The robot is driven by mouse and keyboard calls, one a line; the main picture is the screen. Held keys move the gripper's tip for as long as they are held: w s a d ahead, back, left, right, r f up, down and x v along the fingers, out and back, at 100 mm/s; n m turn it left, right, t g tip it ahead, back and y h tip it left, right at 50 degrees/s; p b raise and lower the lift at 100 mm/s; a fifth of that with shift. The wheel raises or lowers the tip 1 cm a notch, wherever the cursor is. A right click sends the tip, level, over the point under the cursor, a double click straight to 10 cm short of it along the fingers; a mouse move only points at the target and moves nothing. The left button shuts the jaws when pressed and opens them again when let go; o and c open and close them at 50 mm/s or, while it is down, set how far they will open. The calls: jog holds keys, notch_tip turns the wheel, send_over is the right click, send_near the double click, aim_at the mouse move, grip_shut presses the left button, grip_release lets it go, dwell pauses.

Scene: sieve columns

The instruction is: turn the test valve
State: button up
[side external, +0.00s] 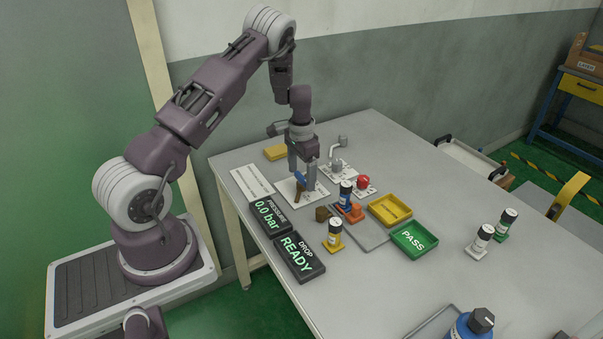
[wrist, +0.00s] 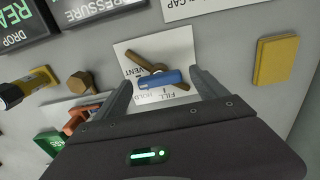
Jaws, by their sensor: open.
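The test valve has a blue handle (wrist: 160,80) and a brown crossing bar (wrist: 148,60); it sits on a white plate (wrist: 180,48) marked VENT, HOLD and FILL. In the side view the blue handle (side external: 300,177) shows between the fingers. My gripper (side external: 303,178) is open over the plate. In the wrist view my gripper (wrist: 162,78) has one finger at each end of the blue handle, with small gaps visible. I cannot tell whether the fingertips reach down to its level.
A pressure display (side external: 270,218) reads 0.0 bar and a drop display (side external: 299,257) reads READY. Close by stand a brown knob (side external: 322,214), a blue-capped column (side external: 346,194), a red knob (side external: 363,182) and a metal spout (side external: 337,152). Yellow (side external: 390,209) and green PASS (side external: 414,239) trays lie right.

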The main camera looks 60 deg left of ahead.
jog(key=c, duration=1.4)
jog(key=shift+o, duration=0.2)
jog(key=n, duration=0.4)
jog(key=shift+n, duration=0.3)
jog(key=n, duration=0.4)
jog(key=shift+n, duration=0.3)
jog(key=n, duration=0.4)
jog(key=shift+r, duration=0.1)
jog(key=shift+n, duration=2.3)
